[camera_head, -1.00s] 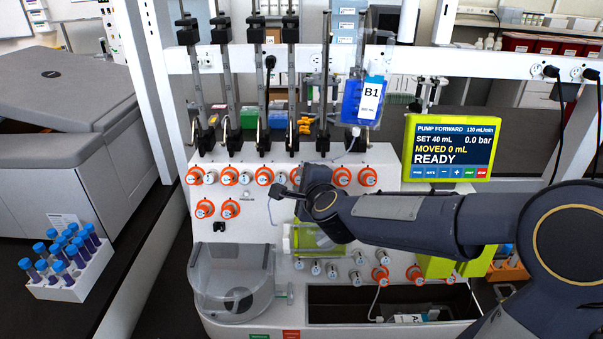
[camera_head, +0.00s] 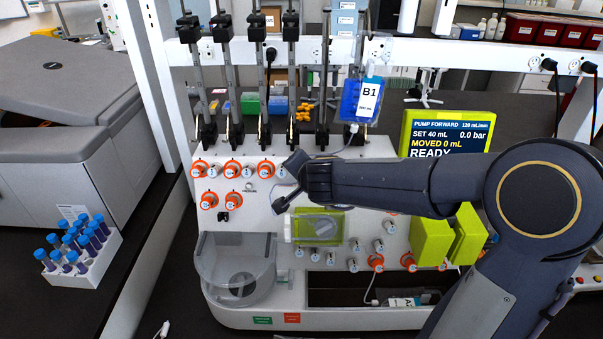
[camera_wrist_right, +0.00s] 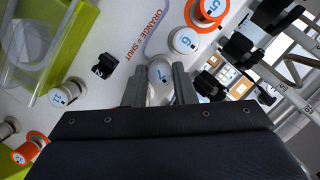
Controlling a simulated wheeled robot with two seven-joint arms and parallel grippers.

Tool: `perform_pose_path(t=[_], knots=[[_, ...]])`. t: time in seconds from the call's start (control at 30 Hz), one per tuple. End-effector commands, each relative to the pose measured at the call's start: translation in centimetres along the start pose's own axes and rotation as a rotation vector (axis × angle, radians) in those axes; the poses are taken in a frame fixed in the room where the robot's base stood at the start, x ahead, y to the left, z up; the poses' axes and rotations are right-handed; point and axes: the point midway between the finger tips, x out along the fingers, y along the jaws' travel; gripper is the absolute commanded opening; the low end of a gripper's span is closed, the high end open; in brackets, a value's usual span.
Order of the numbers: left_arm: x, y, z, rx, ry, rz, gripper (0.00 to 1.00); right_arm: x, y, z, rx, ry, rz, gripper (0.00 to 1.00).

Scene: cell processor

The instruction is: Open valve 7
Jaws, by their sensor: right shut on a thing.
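The valve panel (camera_head: 300,265) of the cell processor carries rows of round valve knobs. My right gripper (camera_head: 285,182) reaches the upper panel from the right in the head view. In the right wrist view its two fingers (camera_wrist_right: 160,88) are shut on a white knob, valve 7 (camera_wrist_right: 160,70), one on each side. Its label appears to read 7, and no orange ring shows around it. In the head view the gripper and forearm hide this knob. My left gripper is not in view.
An orange-ringed knob (camera_wrist_right: 208,10) and a white knob (camera_wrist_right: 184,41) sit close by. "ORANGE = SHUT" is printed on the panel. A clear chamber (camera_head: 236,262), a screen reading READY (camera_head: 450,138) and a blue B1 bag (camera_head: 361,100) are around. A tube rack (camera_head: 85,262) stands left.

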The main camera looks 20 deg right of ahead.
Motion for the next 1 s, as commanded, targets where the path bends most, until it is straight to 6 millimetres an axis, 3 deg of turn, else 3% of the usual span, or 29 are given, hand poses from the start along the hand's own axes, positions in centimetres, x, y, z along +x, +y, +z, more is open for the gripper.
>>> perform_pose_path(t=[0.4,1.0], knots=[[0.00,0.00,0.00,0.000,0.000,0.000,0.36,0.03,-0.12,0.09,-0.244,-0.001,0.078,0.01],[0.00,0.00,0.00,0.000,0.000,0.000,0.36,0.03,-0.12,0.06,-0.308,0.000,0.099,0.01]])
